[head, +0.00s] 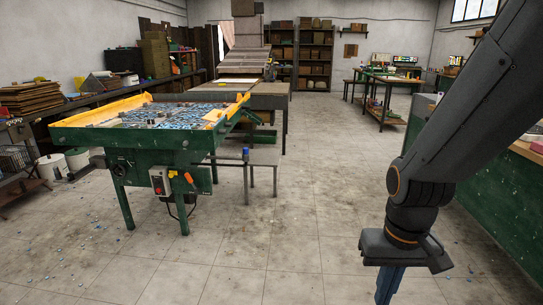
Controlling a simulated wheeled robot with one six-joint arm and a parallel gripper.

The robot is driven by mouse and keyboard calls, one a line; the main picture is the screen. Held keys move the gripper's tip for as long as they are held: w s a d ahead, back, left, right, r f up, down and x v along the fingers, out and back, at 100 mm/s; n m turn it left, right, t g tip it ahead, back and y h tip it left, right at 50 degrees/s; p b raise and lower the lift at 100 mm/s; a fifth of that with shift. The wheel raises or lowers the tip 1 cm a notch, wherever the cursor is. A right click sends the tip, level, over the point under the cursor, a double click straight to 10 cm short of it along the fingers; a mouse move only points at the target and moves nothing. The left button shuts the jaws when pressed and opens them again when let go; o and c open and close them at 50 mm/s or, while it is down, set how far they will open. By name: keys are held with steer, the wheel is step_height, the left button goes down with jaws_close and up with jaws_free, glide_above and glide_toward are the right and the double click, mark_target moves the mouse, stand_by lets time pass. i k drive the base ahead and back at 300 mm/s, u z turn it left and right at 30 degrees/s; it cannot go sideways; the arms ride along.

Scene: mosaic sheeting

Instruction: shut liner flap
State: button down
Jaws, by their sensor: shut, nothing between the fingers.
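My gripper (390,284) hangs at the lower right of the head view, pointing down over bare floor. It is shut and empty, with its lower tips near the bottom edge of the picture. It is well apart from the green machine table (90,136) with yellow edging (95,110) at the left. Blue and white mosaic pieces (175,115) lie on the top of that table. I cannot make out a liner flap for certain in this view.
A control box with a red button (159,181) is on the green table's front. A grey bench (272,88) adjoins it behind. A green counter (490,165) runs along the right. The tiled floor (290,220) between is clear, with small scattered chips at the left.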

mark_target(215, 114)
steer(key=i, duration=2.25)
steer(key=u, duration=1.65)
steer(key=i, duration=1)
steer(key=u, duration=0.05)
